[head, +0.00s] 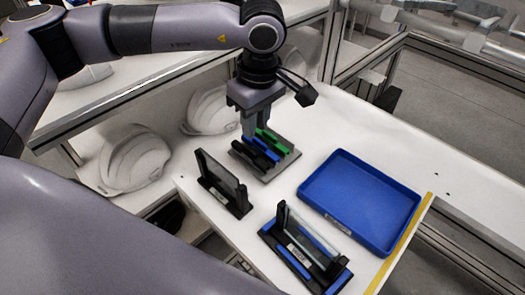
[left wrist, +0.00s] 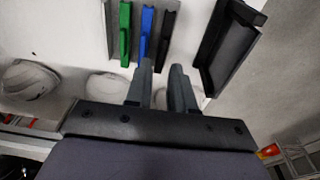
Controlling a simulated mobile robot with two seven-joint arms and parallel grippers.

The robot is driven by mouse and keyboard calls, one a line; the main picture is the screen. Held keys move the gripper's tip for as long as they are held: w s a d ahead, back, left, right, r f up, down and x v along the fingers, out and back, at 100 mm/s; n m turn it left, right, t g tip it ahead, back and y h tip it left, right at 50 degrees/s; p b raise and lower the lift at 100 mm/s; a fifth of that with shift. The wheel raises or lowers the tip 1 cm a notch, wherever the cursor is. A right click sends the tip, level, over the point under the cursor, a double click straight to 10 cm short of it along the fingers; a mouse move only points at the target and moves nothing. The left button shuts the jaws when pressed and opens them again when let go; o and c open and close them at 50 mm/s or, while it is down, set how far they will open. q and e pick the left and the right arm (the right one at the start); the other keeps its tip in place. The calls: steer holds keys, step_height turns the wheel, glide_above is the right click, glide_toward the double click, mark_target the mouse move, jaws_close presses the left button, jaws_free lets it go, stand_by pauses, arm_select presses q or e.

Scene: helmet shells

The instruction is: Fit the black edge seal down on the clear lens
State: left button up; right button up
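A black edge seal (head: 242,151) lies in a grey rack (head: 277,169) beside a blue strip (head: 262,149) and a green strip (head: 272,141). In the left wrist view the black seal (left wrist: 168,32) is the strip nearest the black stand. A clear lens (head: 312,238) stands upright in a black holder with blue parts at the front. My left gripper (head: 249,134) points down just over the rack. In the left wrist view its fingers (left wrist: 161,68) are apart, with the black seal's near end between or just beyond the tips; contact cannot be told. My right gripper is not in view.
A black stand (head: 240,208) with a dark upright pane is between the rack and the lens holder. An empty blue tray (head: 345,212) lies to the right. White helmet shells (head: 134,160) stand at the left. The white table is clear behind the tray.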

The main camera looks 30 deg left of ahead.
mark_target(249, 149)
arm_select(q)
steer(key=shift+s+f, duration=0.25)
steer(key=shift+f, duration=0.1)
steer(key=f, duration=0.2)
steer(key=a+f+p, duration=0.1)
steer(key=f, duration=0.4)
steer(key=shift+w+a, duration=0.3)
steer(key=shift+a, duration=0.05)
steer(key=shift+c, duration=0.3)
jaws_close()
